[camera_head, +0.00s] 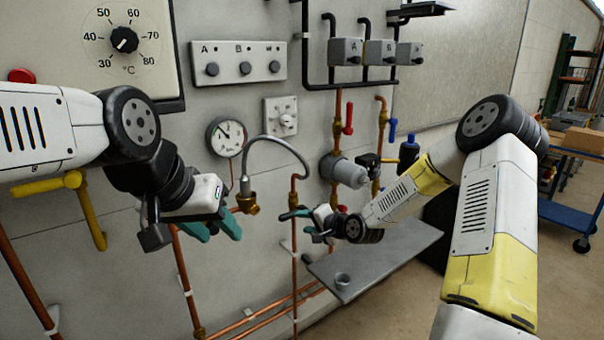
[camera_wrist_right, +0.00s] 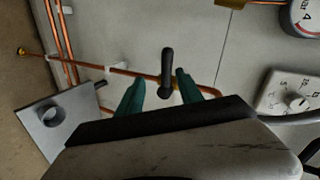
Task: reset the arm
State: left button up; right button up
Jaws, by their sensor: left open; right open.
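My right arm comes in from the right, and its gripper (camera_head: 302,222) is in front of the wall pipes. In the right wrist view its teal fingers (camera_wrist_right: 158,90) are apart. A black lever handle (camera_wrist_right: 167,68) on a copper pipe shows between them; I see no finger touching it, and its depth relative to the fingertips is unclear. My left gripper (camera_head: 214,228) is at the left centre, fingers apart, close to a copper pipe with a brass fitting. Nothing shows in its jaws.
A round gauge (camera_head: 226,136) and a dial plate (camera_head: 281,117) are on the wall above. A red-handled valve (camera_head: 348,118) and a blue-handled valve (camera_head: 392,130) sit right of them. A grey shelf (camera_head: 385,262) holding a small cup (camera_head: 342,281) lies below my right arm. A blue cart (camera_head: 570,215) stands far right.

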jog(key=s+d+r+n+g+h, duration=0.25)
jog(key=s+d+r, duration=0.25)
jog(key=s+r, duration=0.3)
jog(key=s+d+r+n+g+h, duration=0.1)
jog(key=s+d+r+n+h, duration=0.3)
jog(key=s+d+r, duration=0.25)
jog(key=s+r+n, duration=0.1)
jog(key=s+r, duration=0.2)
jog(key=s, duration=0.7)
jog(key=s+d+r, duration=0.1)
jog(key=s+r, duration=0.3)
jog(key=s, duration=0.6)
jog(key=shift+s+d+n+g+y, duration=0.2)
jog(key=shift+s+n+g+y, duration=0.15)
jog(key=shift+g, duration=0.1)
